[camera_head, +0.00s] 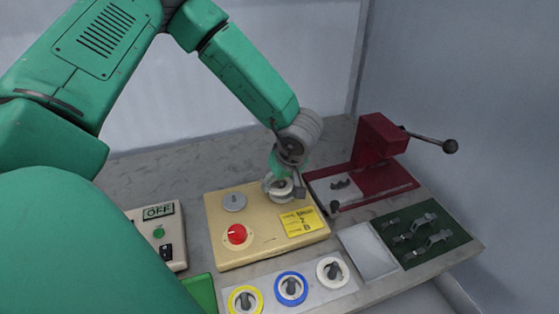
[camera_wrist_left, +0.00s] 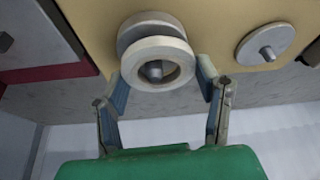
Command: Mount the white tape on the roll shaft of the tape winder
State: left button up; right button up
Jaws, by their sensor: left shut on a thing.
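The tan tape winder (camera_head: 222,243) stands in the middle of the bench. My left gripper (camera_head: 285,180) reaches down at its back right corner. In the left wrist view my left gripper (camera_wrist_left: 163,85) has one finger on each side of a white tape ring (camera_wrist_left: 157,44) and is shut on it. The ring also shows in the head view (camera_head: 279,193). A metal shaft tip (camera_wrist_left: 154,70) shows inside the ring's hole, with a pale disc (camera_wrist_left: 150,20) behind. How deep the shaft sits in the ring is hard to tell. My right gripper is not in view.
In front lie a yellow roll (camera_head: 233,302), a blue roll (camera_head: 279,296) and another white roll (camera_head: 322,278) on pegs. A grey disc (camera_head: 234,202) and red knob (camera_head: 237,234) are on the winder. A red press (camera_head: 382,140) stands right, near a green toggle-clamp board (camera_head: 443,251).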

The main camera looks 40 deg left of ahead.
pick_arm(q)
jog(key=shift+d+f, duration=0.15)
jog(key=shift+f, duration=0.1)
jog(key=o, duration=1.2)
jog(key=shift+c, duration=0.2)
jog(key=v, duration=1.1)
jog(key=shift+r, duration=0.3)
jog(key=shift+s, duration=0.1)
